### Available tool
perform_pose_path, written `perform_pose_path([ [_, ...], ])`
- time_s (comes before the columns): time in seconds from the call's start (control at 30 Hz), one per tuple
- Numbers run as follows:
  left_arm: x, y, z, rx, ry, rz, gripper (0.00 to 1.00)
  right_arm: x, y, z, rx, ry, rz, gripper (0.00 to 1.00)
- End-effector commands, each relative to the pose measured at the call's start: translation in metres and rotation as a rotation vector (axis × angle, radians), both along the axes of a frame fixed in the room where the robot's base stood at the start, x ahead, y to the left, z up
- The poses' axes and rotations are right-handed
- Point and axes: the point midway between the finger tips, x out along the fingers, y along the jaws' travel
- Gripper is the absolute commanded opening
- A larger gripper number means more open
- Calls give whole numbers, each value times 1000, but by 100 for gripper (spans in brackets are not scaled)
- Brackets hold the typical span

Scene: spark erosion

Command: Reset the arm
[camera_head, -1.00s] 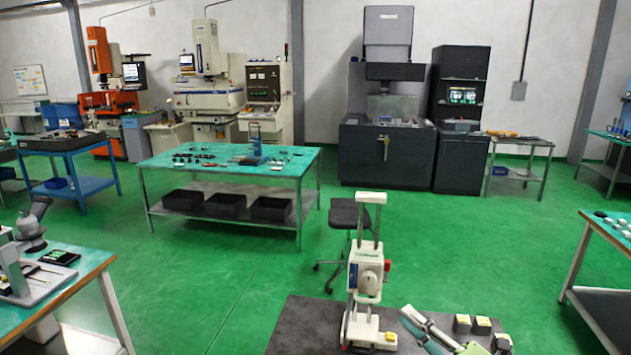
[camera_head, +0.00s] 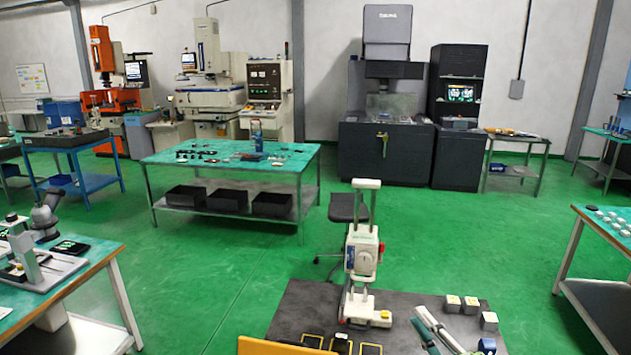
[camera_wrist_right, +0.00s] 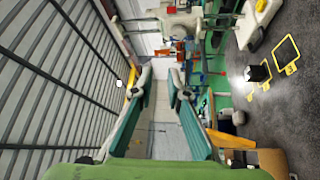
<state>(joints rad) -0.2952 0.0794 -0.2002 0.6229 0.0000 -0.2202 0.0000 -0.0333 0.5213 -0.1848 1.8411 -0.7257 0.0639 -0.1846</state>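My right gripper (camera_head: 418,315) reaches in from the lower right of the head view, over the dark bench top (camera_head: 300,305). It is to the right of the white bench press (camera_head: 362,262) and apart from it. In the right wrist view (camera_wrist_right: 161,80) its two teal fingers stand well apart with nothing between them, so it is open and empty. My left gripper is in neither view.
Several white blocks (camera_head: 452,303) lie right of the gripper. Yellow frames (camera_head: 312,340) and an orange-yellow panel (camera_head: 280,346) lie at the front. A stool (camera_head: 345,208) stands behind the bench. Side tables (camera_head: 75,290) flank it, with free green floor between.

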Motion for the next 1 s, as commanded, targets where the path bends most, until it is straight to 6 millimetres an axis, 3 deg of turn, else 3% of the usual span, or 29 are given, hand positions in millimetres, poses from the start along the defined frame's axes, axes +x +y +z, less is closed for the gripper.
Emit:
perform_pose_path([
  [0.23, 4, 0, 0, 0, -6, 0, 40, -18, -24, -27, 239, 165, -202, 15],
  [0.37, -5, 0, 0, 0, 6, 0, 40, -46, -41, -63, 424, 339, -364, 15],
  [0.53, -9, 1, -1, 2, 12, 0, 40, -116, -48, -129, 670, 657, -599, 15],
  [0.7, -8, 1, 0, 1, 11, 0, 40, -193, -33, -176, 822, 947, -768, 15],
  [1.0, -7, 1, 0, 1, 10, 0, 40, -297, 1, -204, 928, 1300, -928, 15],
])
